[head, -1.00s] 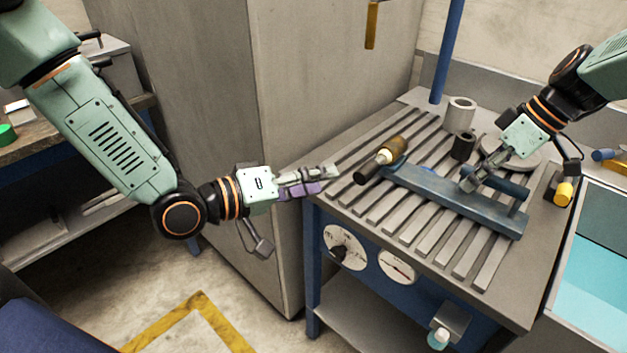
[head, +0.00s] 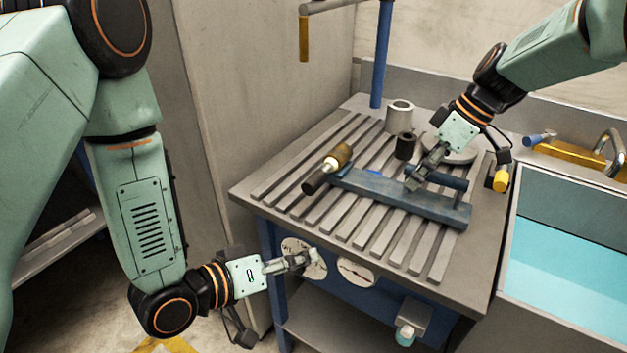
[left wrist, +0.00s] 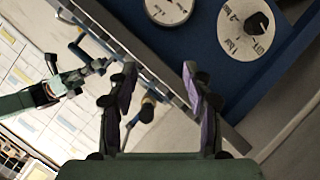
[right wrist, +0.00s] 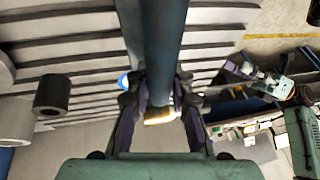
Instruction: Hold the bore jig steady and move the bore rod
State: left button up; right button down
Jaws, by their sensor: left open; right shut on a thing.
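The bore jig (head: 392,198) is a long dark blue bar lying on the slatted table top, with a raised blue cylinder (head: 449,178) near its right end. My right gripper (head: 415,178) is shut on that cylinder, which also shows between its fingers in the right wrist view (right wrist: 165,45). A dark rod with a brown and white grip, apparently the bore rod (head: 329,168), rests at the jig's left end. Whether it sits inside the jig is unclear. My left gripper (head: 308,258) is open and empty, below the table's front edge before the dials.
Grey (head: 399,117) and dark (head: 405,146) hollow cylinders stand behind the jig. A blue post (head: 381,55) rises at the back. A water-filled sink (head: 565,250) is at right.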

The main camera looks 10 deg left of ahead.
pick_arm(q)
jog(key=t, duration=0.1)
jog(key=m+t+y, duration=0.2)
jog(key=m+t, duration=0.1)
jog(key=t, duration=0.3)
send_near(314, 181)
jog(key=x, duration=0.7)
jog(key=f+x, duration=0.1)
jog(key=x, duration=0.3)
jog(key=shift+w+a, duration=0.3)
grip_shut()
